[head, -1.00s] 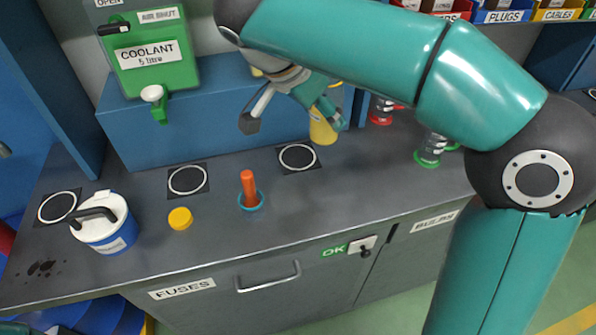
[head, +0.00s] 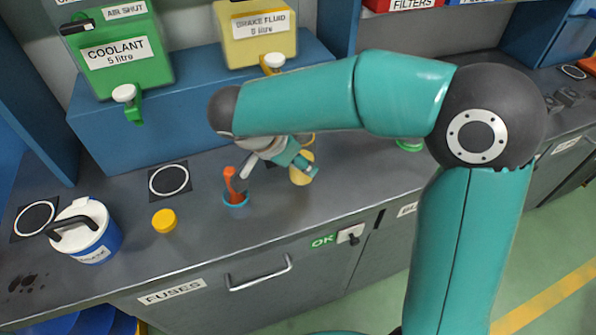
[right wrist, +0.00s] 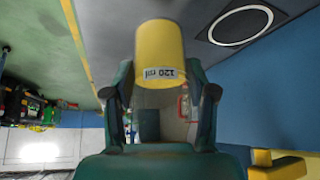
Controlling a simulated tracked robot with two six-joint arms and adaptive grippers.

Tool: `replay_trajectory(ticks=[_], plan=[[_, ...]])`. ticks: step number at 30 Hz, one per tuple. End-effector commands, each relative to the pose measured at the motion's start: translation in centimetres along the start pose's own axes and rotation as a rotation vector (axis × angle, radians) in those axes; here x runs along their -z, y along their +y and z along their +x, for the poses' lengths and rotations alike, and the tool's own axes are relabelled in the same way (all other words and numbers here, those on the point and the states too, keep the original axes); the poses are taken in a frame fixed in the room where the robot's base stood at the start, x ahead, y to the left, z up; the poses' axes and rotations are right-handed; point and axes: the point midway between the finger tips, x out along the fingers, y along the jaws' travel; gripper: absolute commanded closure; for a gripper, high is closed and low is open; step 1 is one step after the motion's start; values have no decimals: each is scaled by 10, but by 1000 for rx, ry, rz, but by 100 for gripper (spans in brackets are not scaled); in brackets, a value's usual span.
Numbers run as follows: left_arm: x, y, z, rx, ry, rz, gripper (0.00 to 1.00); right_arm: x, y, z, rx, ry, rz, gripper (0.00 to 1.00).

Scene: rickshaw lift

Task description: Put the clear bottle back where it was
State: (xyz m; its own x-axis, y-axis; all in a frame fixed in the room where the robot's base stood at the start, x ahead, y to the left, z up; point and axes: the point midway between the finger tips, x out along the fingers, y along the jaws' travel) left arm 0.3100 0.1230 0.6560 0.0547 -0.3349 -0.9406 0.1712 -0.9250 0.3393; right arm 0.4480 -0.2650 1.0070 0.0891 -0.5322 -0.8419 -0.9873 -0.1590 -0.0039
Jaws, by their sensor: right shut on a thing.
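My right gripper (head: 278,171) is shut on a yellow container (head: 301,172) with a white label reading "120 ml". In the right wrist view, the container (right wrist: 160,52) sits between the two fingers (right wrist: 160,75). It looks yellow rather than clear; I cannot tell whether the clear bottle is this one. In the head view it is over the worktop behind and right of the orange stick, partly hidden by the gripper. A ring mark (right wrist: 240,22) on the worktop lies beside it in the right wrist view. My left gripper is not in view.
A yellow cap (head: 164,220), a white-and-blue canister (head: 90,235) and another ring mark (head: 170,181) lie left. A green-rimmed item (head: 409,146) is mostly hidden behind my arm. Coolant (head: 118,45) and brake fluid (head: 258,35) tanks stand behind.

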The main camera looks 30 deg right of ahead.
Motion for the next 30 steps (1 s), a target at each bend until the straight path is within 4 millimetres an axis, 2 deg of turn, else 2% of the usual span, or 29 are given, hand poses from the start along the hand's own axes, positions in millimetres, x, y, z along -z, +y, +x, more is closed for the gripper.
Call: replay_trajectory(ticks=[9, 22, 23, 27, 30], plan=[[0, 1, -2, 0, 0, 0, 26, -21, 0, 32, -3, 1, -4, 91], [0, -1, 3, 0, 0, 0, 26, -25, 0, 38, 1, 0, -2, 91], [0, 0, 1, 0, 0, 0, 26, -24, 0, 37, 0, 0, -2, 39], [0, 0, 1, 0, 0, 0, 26, -24, 0, 36, 0, 0, -2, 18], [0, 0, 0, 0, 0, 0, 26, -24, 0, 36, 0, 0, -3, 18]])
